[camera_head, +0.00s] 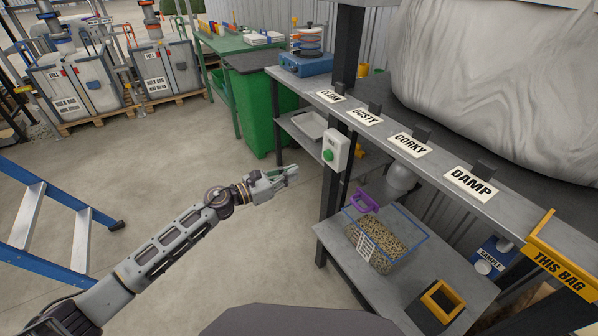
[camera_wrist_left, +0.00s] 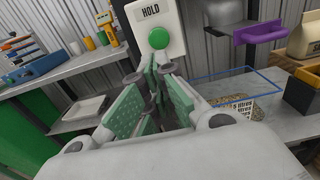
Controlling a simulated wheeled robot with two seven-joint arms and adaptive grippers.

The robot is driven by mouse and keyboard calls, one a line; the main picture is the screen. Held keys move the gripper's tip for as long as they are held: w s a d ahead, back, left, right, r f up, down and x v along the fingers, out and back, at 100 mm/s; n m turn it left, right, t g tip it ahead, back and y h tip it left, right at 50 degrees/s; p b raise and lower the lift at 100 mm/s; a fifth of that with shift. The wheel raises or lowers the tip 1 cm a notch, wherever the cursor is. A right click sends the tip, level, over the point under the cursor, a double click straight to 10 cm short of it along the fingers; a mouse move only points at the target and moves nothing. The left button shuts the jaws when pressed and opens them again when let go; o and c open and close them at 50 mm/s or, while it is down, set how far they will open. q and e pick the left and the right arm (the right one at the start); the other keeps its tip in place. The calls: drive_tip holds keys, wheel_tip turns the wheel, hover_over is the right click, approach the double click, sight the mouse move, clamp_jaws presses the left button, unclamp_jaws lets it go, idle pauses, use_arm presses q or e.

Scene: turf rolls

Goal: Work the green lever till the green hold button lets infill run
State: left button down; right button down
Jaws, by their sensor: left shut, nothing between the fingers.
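The green hold button (camera_head: 328,155) sits on a white box on the dark post of the bench. In the left wrist view the button (camera_wrist_left: 158,38) is straight ahead under the word HOLD. My left gripper (camera_head: 294,171) is shut and empty, left of the button and apart from it in the head view. In the wrist view its green-padded fingers (camera_wrist_left: 152,72) point at the box, tips just below the button. I can make out no green lever; a purple handle (camera_head: 363,201) shows at the spout over a clear bin of granules (camera_head: 385,240). My right gripper is not in view.
The bench edge (camera_head: 400,152) carries CLEAN, DUSTY, CORKY and DAMP signs under a large pale bag (camera_head: 500,90). A lower shelf (camera_head: 410,290) holds the bin and a yellow-rimmed black box (camera_head: 441,301). A blue ladder (camera_head: 50,220) stands left. Open floor lies between.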

use_arm(q)
drive_tip(key=shift+v, duration=0.95)
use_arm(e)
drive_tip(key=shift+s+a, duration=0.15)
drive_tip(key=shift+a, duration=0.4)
use_arm(q)
drive_tip(key=shift+f, duration=0.1)
